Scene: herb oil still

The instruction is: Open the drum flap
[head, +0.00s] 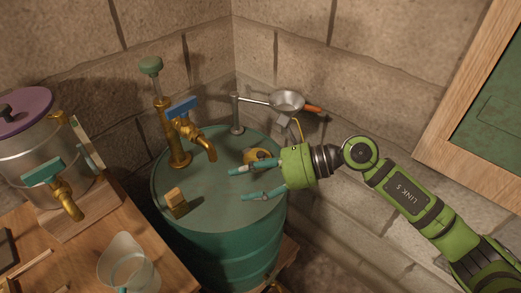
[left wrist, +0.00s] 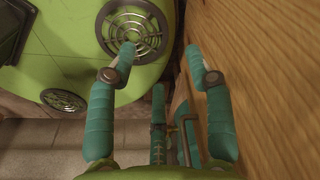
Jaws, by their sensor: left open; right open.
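The teal drum (head: 222,250) stands in the corner, its flat round top (head: 215,205) facing up. A small brass-coloured block (head: 177,202) sits upright near the top's front left edge. I cannot make out the flap's outline. My right gripper (head: 240,184) is open and empty over the right part of the drum top, its fingers pointing left; I cannot tell if they touch it. A yellowish round piece (head: 253,155) lies just behind it, partly hidden. My left gripper (left wrist: 161,77) is open and empty in the left wrist view, away from the drum, beside a wooden surface (left wrist: 265,60).
A brass tap with a blue lever (head: 182,108) rises from the drum's back left. A small pan (head: 287,101) is held on an arm behind my right gripper.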

